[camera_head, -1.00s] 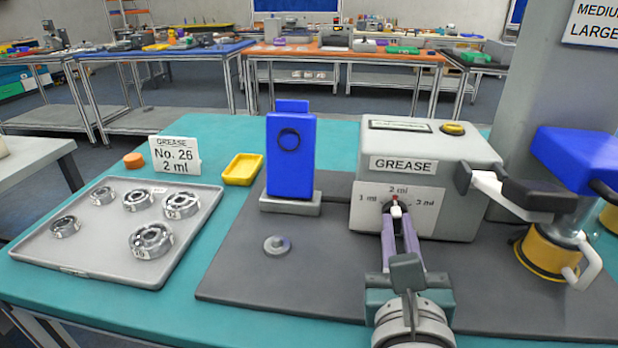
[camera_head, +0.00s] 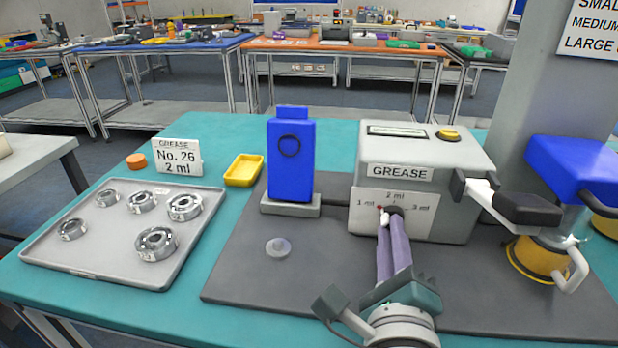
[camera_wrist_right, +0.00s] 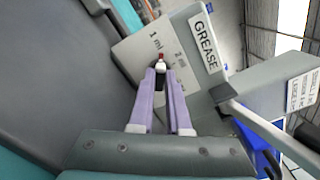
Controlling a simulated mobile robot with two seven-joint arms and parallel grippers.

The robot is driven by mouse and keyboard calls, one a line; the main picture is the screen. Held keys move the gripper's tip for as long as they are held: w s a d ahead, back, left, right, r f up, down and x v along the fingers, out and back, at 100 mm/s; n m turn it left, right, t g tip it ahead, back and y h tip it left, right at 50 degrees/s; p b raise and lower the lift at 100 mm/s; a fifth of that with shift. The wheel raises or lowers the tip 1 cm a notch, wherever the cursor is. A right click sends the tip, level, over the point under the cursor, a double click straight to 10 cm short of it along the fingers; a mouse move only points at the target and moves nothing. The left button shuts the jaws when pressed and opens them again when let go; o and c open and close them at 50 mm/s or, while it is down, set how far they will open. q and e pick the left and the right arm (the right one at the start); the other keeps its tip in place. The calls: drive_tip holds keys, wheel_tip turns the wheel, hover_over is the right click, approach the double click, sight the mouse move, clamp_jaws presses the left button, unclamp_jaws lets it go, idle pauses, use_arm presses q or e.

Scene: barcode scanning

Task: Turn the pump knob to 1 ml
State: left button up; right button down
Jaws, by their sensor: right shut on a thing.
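The grease pump (camera_head: 425,150) is a grey box with a GREASE label and a white dial plate (camera_head: 366,200) marked 1 ml, 2 ml and 3 ml. Its knob (camera_head: 395,211) is dark with a red-marked pointer, which points left toward the 1 ml mark. My right gripper (camera_head: 385,216) is shut on the knob at the dial plate, and the fingers cover part of it. In the right wrist view the purple fingers of the right gripper (camera_wrist_right: 161,72) close on the knob, and the red tip (camera_wrist_right: 161,56) lies near 1 ml. My left gripper is not in view.
A blue device (camera_head: 291,160) stands left of the pump on the dark mat (camera_head: 240,285). A grey tray (camera_head: 100,270) with several metal bearings lies at left, near a No. 26, 2 ml card (camera_head: 177,157). A lever and yellow-based container (camera_head: 538,260) stand at right.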

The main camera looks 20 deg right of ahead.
drive_tip(key=shift+n, duration=0.6)
drive_tip(key=c, duration=0.9)
unclamp_jaws()
drive_tip(key=v, duration=1)
drive_tip(key=shift+p, duration=0.4)
